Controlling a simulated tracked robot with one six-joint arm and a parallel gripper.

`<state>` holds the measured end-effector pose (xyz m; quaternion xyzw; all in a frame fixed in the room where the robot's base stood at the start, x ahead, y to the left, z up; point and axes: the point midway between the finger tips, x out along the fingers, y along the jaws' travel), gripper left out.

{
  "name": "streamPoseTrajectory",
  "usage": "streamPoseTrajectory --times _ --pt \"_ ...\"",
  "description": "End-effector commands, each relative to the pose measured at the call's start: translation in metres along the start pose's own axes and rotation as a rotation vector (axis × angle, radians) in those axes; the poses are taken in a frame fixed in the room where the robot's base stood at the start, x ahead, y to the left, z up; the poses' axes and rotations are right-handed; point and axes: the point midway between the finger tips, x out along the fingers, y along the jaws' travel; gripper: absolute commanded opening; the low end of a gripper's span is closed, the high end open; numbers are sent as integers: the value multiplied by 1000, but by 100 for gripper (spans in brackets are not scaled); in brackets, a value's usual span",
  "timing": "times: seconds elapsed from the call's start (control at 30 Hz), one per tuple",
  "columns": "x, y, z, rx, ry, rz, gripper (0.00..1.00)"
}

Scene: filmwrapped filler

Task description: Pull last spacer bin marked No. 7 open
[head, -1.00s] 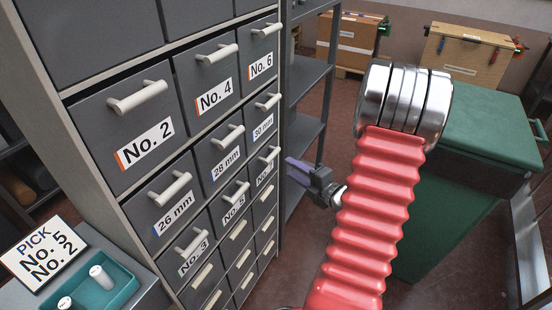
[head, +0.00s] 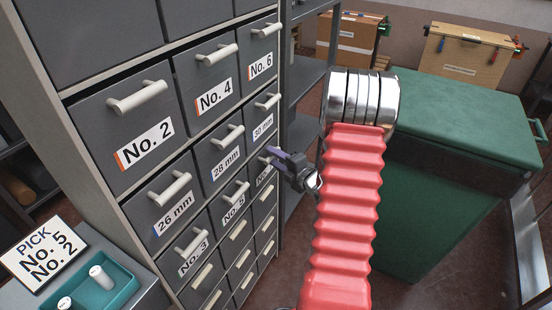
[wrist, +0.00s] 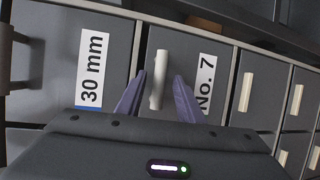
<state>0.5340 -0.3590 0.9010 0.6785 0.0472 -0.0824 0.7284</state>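The spacer bin marked No. 7 (wrist: 203,50) is a grey drawer front with a pale bar handle (wrist: 158,80) in the wrist view. It looks closed. In the head view the No. 7 bin (head: 258,189) is in the right column of the cabinet, its label partly hidden by my gripper. My gripper (head: 272,156) is in front of that column with its purple fingers pointing left at the bins. In the wrist view my gripper (wrist: 161,77) is open, one finger on each side of the handle. I cannot tell whether the fingers touch it.
The 30 mm bin (wrist: 91,60) adjoins the No. 7 bin. A sign reading PICK No. 5 No. 2 (head: 42,252) and a teal tray (head: 104,285) stand at lower left. A green-topped chest (head: 455,125) is at right, behind my arm. A dark shelf rack (head: 305,75) stands beside the cabinet.

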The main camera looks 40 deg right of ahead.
Motion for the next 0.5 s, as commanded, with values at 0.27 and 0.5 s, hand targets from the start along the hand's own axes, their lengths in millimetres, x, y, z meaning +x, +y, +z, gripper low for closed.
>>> streamPoseTrajectory --times 0.27,0.5 --pt "0 0 0 0 0 0 21" --pt "0 0 0 0 1 -1 4"
